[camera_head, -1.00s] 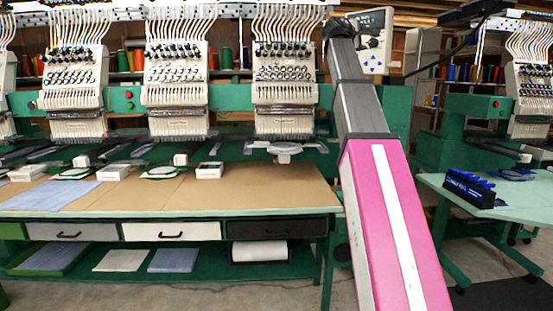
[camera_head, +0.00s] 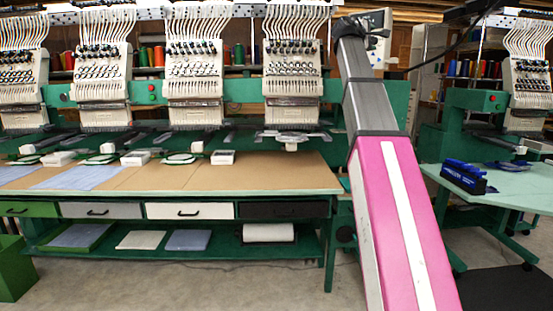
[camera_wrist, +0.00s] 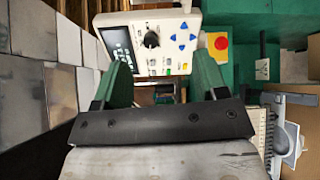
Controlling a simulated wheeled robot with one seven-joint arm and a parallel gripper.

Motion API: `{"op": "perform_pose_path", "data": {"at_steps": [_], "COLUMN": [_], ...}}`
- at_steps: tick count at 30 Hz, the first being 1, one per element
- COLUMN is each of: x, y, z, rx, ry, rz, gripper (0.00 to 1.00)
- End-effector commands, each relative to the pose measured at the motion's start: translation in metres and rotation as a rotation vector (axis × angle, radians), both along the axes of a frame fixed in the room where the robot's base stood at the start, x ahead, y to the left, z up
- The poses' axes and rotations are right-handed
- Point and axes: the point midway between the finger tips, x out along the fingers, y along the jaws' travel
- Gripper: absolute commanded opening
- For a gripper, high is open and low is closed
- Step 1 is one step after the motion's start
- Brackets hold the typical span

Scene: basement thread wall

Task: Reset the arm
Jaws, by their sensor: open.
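My gripper (camera_wrist: 163,68) shows in the wrist view as two green fingers, spread wide apart with nothing between them. Behind the fingers is a white control panel (camera_wrist: 145,42) with a screen, a black knob and blue buttons; I cannot tell how far off it is. In the head view my pink and grey arm reaches up at the right of the middle, and its upper end covers most of the panel. My gripper cannot be made out there.
Embroidery machine heads (camera_head: 195,75) stand in a row behind a long table (camera_head: 230,180) with drawers. A green bin (camera_head: 15,268) stands at the left. A second table (camera_head: 520,190) at the right holds a blue-black item (camera_head: 464,177). Floor (camera_head: 200,285) is clear in front.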

Motion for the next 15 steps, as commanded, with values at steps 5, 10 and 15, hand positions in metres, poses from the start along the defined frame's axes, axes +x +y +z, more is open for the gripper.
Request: {"op": "perform_pose_path", "data": {"at_steps": [5,10,15], "x": [0.006,0.014,0.023], "y": [0.002,0.005,0.009], "z": [-0.029,-0.066,-0.119], "rx": [0.041,0.096,0.174], "ry": [0.010,0.023,0.042], "rz": [0.010,0.022,0.034], "gripper": [0.66,0.66,0.66]}}
